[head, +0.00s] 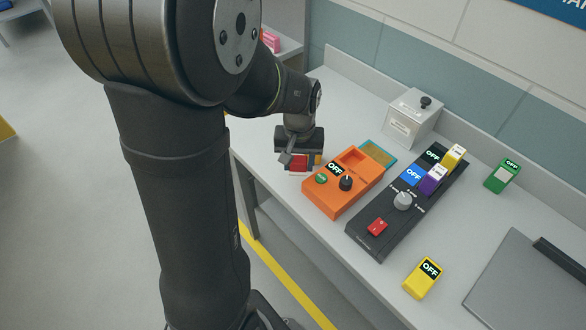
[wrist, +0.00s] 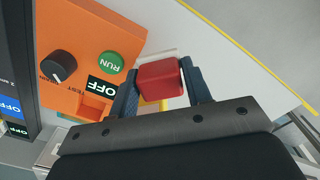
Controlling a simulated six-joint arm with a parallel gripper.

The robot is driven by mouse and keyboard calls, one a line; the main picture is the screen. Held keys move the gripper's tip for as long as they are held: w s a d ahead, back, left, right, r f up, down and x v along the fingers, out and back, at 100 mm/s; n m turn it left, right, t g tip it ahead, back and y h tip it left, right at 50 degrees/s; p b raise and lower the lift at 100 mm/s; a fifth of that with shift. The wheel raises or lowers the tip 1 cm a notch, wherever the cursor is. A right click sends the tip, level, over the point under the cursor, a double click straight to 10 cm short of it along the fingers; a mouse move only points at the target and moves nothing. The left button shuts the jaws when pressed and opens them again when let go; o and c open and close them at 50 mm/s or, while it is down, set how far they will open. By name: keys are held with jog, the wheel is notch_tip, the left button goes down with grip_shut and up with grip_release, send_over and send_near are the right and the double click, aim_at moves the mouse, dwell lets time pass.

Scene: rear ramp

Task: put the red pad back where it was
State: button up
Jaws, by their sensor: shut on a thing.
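The red pad (head: 299,160) is between the fingers of my gripper (head: 299,157), at the left of the orange box. In the wrist view my gripper (wrist: 160,78) is shut on the red pad (wrist: 159,80), one finger on each side. A pale piece (wrist: 163,53) shows beside the pad; I cannot tell whether it belongs to it. The orange box (head: 336,196) has a square recess (head: 352,158) at its far end, a black knob, a green RUN button (wrist: 111,62) and an OFF display. I cannot tell whether the pad touches the bench.
A teal-edged tan mat (head: 378,153) lies behind the orange box. A black panel (head: 385,228) with a red switch and coloured blocks is at its right. A grey box (head: 412,118), a green block (head: 502,176) and a yellow block (head: 423,278) stand on the bench (head: 466,210).

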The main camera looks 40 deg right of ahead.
aim_at(294, 179)
jog(key=shift+w+f, duration=0.5)
jog(key=shift+w, duration=0.3)
jog(key=shift+f, duration=2)
jog(key=shift+f, duration=0.15)
jog(key=o, duration=0.7)
notch_tip(294, 179, up, 12)
jog(key=shift+r, duration=0.2)
jog(key=shift+f, duration=0.1)
